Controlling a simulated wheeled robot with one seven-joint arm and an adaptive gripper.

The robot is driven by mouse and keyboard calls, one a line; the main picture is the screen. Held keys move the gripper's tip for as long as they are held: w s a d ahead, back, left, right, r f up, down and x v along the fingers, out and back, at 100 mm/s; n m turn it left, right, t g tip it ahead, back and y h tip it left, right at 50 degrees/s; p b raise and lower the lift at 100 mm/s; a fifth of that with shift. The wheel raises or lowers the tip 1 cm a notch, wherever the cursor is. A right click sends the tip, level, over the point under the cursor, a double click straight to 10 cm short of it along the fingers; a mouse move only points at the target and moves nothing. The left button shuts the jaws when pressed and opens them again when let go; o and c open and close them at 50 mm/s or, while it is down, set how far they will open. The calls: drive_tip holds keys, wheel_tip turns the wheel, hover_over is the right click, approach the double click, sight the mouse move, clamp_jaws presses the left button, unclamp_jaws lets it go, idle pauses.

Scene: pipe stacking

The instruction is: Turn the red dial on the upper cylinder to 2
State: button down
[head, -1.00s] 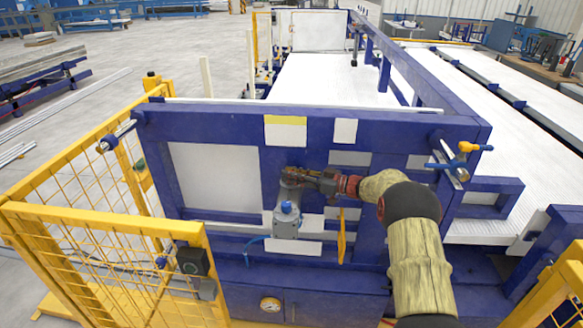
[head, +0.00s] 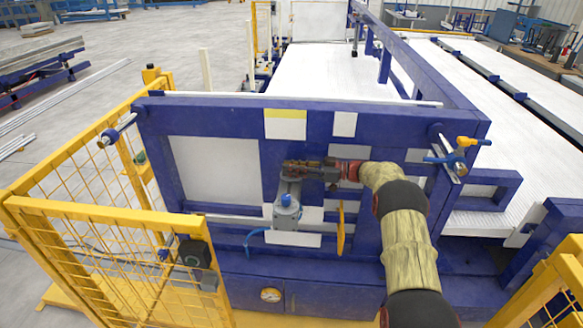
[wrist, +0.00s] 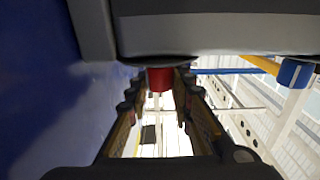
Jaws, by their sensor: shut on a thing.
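The red dial (wrist: 160,79) shows in the wrist view between my two finger rows, under the edge of a large grey body (wrist: 215,35). My gripper (wrist: 158,84) is shut on the dial. Its setting cannot be read. In the head view my gripper (head: 287,165) reaches in from the right against the blue machine frame and hides the dial there. Just below it is a grey cylinder unit (head: 287,214) with a blue cap (head: 286,199).
The blue frame (head: 220,122) stands close behind my gripper. A yellow handle (head: 341,228) sticks out below right of it. A yellow mesh fence (head: 100,215) stands on the left. A blue and yellow valve (head: 460,152) is at the upper right.

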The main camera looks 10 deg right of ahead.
drive_tip(key=c, duration=1.5)
unclamp_jaws()
drive_tip(key=shift+c, duration=0.2)
drive_tip(key=v, duration=1.2)
